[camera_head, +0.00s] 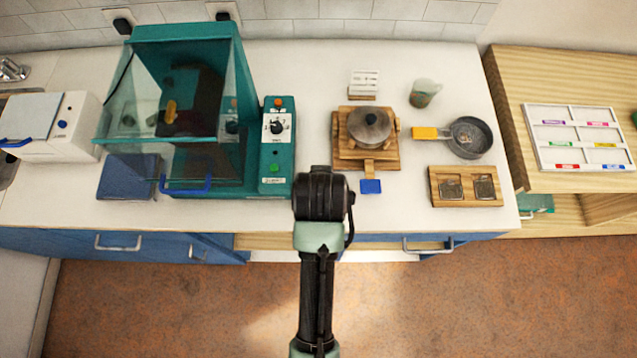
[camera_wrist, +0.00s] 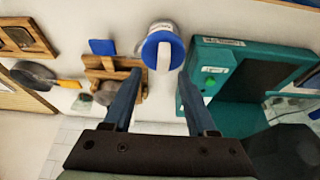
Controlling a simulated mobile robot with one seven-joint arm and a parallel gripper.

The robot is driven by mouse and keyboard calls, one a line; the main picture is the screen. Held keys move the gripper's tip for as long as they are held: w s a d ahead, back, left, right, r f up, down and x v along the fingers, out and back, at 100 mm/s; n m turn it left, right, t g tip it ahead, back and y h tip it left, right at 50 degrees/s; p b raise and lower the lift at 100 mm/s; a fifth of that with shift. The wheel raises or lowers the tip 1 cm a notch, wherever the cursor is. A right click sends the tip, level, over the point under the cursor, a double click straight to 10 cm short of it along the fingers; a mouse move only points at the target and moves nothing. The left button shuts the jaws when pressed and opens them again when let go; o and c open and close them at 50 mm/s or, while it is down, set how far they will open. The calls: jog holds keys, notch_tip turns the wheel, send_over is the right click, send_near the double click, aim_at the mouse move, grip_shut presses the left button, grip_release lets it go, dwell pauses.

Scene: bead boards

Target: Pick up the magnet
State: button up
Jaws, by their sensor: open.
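I cannot tell for sure which thing is the magnet. In the wrist view, a round object with a blue rim and a white bar across its top (camera_wrist: 163,47) stands on the counter, just beyond my fingertips and roughly in line with the gap between them. My arm hides that spot in the head view. My gripper (camera_wrist: 158,80) is open and empty, with its two dark blue fingers apart. In the head view my gripper (camera_head: 322,195) is over the counter's front part, between the teal machine and the wooden stand; its fingers do not show there.
The teal machine (camera_head: 277,150) with a clear hood is left. The wooden stand with a pot (camera_head: 371,125) and blue tab (camera_head: 371,186) is right. Beyond are a pan (camera_head: 470,138), a wooden two-slot tray (camera_head: 466,201), a mug (camera_head: 423,93) and a white sectioned board (camera_head: 580,137).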

jog(key=shift+w+a+p+x, duration=0.1)
jog(key=shift+w+p+x, duration=0.2)
jog(key=shift+x, duration=0.95)
jog(key=shift+w+a+p+x, duration=0.1)
jog(key=shift+p+x, duration=0.3)
jog(key=shift+x, duration=0.85)
jog(key=shift+w+f, duration=0.1)
jog(key=shift+f, duration=0.2)
jog(key=shift+c, duration=0.3)
grip_shut()
